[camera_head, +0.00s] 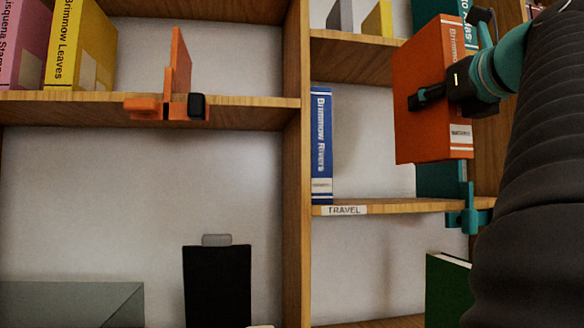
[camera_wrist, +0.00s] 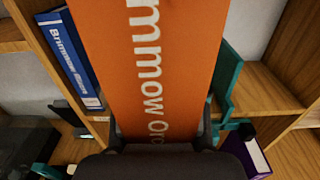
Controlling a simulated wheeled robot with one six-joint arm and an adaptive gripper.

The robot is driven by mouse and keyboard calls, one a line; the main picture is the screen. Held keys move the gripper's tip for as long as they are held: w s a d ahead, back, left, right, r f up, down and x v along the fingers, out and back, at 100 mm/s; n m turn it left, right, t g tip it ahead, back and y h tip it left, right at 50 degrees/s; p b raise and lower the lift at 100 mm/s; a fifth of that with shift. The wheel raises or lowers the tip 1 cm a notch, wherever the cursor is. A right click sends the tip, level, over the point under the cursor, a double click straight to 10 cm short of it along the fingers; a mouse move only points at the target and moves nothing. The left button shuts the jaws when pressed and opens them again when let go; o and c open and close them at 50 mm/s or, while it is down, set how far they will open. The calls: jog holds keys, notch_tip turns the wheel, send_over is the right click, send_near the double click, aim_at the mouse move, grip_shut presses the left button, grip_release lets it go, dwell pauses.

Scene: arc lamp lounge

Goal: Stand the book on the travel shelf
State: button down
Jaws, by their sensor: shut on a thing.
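My gripper (camera_head: 440,97) is shut on an orange book (camera_head: 425,135), whose spine reads "Brimmow Or..." in part. The book is upright, slightly tilted, and appears in front of the shelves at the right. It also fills the middle of the wrist view (camera_wrist: 160,60). The travel shelf (camera_head: 385,207) carries a "TRAVEL" label (camera_head: 344,210). A blue book, "Brimmow Rivers" (camera_head: 321,150), stands at its left end. A teal bookend (camera_head: 467,210) is at its right, partly hidden by the orange book and my arm. Bare shelf shows between them.
The shelf above holds a grey item (camera_head: 340,16) and a yellow item (camera_head: 378,20). A wooden upright (camera_head: 292,170) divides the bays. At left are yellow and pink books and an orange bookend (camera_head: 178,75). A green book (camera_head: 448,288) is below right. A purple book (camera_wrist: 246,152) shows in the wrist view.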

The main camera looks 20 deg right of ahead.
aim_at(417, 164)
jog(key=p+x, duration=0.2)
jog(key=x, duration=1.4)
notch_tip(417, 164, down, 7)
jog(key=w+b, duration=0.1)
jog(key=b, duration=0.3)
jog(key=shift+d+b, duration=0.25)
jog(key=shift+b, duration=0.15)
jog(key=shift+w+f, duration=0.1)
jog(key=shift+f, duration=0.05)
jog(key=c, duration=0.6)
grip_release()
jog(key=b+v, duration=0.1)
jog(key=v, duration=1.1)
jog(key=shift+a, duration=0.1)
